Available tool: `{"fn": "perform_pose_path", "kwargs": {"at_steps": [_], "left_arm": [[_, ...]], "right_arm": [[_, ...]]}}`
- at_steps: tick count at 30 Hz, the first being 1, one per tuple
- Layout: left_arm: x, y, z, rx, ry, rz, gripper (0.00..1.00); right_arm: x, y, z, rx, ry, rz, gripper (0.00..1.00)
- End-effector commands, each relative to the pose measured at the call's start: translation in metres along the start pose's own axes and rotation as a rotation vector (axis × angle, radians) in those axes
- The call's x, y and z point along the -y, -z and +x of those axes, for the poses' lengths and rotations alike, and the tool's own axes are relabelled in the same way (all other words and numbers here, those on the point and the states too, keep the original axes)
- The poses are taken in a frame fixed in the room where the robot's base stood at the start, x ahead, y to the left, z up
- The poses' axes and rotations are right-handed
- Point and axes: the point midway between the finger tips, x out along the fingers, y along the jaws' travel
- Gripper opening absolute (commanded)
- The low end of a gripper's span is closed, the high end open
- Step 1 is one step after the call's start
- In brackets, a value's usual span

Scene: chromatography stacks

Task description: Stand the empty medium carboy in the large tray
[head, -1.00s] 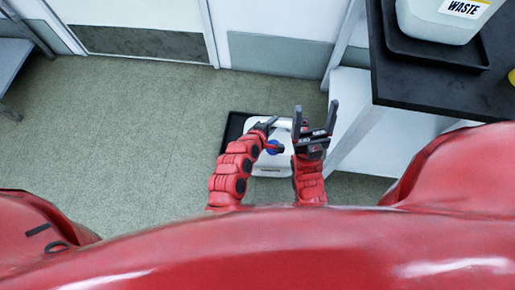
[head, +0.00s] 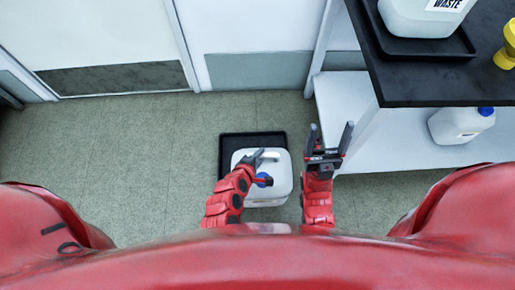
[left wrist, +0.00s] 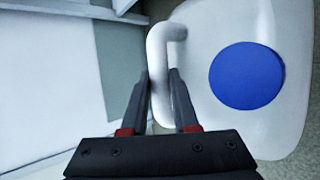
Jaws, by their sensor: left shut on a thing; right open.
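A white carboy (head: 268,192) with a blue cap hangs upright or nearly so from my left gripper (head: 262,166). In the left wrist view the fingers (left wrist: 158,95) are shut around its white handle (left wrist: 157,62), beside the blue cap (left wrist: 246,75). A black tray (head: 252,139) lies on the floor. The carboy covers the tray's near part in the head view; I cannot tell its height above it. My right gripper (head: 330,142) is open and empty, right of the carboy. The carboy's underside is hidden.
A dark bench (head: 440,80) at right bears a carboy labelled WASTE (head: 425,15) in a black tray (head: 455,48) and a yellow bottle (head: 508,45). Another blue-capped carboy (head: 460,125) stands on the white lower shelf (head: 400,145). The floor at left is clear.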

Motion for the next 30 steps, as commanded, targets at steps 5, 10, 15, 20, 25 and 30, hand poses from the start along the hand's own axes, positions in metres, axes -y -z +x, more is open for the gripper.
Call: {"fn": "perform_pose_path", "kwargs": {"at_steps": [5,10,15,20,25,30], "left_arm": [[-0.015,0.014,0.017,-0.003,-0.004,-0.001,0.00],[-0.037,0.031,0.042,-0.003,-0.008,0.002,0.00],[-0.062,0.052,0.070,-0.003,-0.009,0.001,0.00],[-0.080,0.066,0.090,-0.003,-0.004,-0.001,0.00],[-0.091,0.074,0.101,-0.002,-0.004,-0.001,0.00],[-0.084,0.077,0.108,0.000,0.001,-0.002,0.00]], "right_arm": [[0.000,-0.002,-0.009,0.000,0.000,0.000,0.75],[0.001,-0.003,-0.019,0.000,0.000,0.000,0.75],[0.002,-0.005,-0.031,0.000,0.000,0.000,0.75],[0.002,-0.007,-0.039,0.000,0.000,0.000,0.75],[0.002,-0.007,-0.043,0.000,0.000,0.000,0.75],[0.002,-0.008,-0.048,0.000,0.000,0.000,0.75]]}}
